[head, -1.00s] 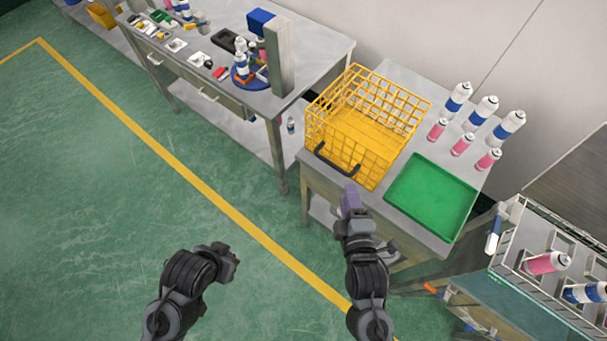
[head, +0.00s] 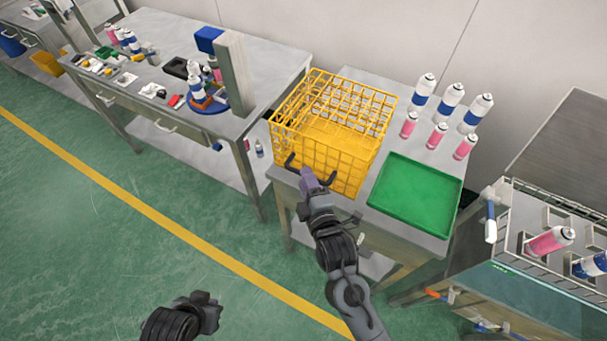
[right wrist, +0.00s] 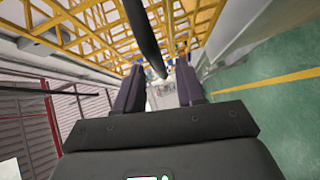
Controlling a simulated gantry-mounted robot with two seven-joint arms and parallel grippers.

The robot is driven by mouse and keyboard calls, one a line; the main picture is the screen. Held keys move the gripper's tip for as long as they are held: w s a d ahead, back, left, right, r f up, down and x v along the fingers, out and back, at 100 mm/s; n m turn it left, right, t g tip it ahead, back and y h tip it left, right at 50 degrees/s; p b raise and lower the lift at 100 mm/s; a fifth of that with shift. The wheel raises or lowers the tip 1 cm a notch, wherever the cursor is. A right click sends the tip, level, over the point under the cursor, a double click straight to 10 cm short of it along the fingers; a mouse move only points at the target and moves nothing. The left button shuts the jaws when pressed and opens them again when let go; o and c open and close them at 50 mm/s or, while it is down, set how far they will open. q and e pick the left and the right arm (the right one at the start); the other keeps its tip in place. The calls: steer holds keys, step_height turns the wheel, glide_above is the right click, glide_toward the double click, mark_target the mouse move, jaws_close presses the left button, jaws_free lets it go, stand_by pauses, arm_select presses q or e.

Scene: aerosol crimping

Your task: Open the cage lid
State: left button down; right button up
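The yellow wire cage (head: 338,148) stands on the metal table, with a black bar handle (head: 331,181) on its near side. I cannot clearly tell the lid from the rest of the wire mesh. My right gripper (head: 308,176) is at the handle and covers part of it. In the right wrist view its two fingers (right wrist: 158,78) are apart, and the black handle (right wrist: 143,35) runs down into the gap between them, with space at the sides. My left gripper (head: 208,308) is low in the head view, away from the table; its fingers are unclear.
A green tray (head: 416,195) lies right of the cage. Several spray cans (head: 449,103) stand behind the tray. A workbench (head: 265,65) with a grey post (head: 235,75) stands to the left. A rack with cans (head: 548,241) is at the lower right.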

steer(key=shift+x, duration=1.45)
steer(key=shift+c, duration=0.4)
jaws_close()
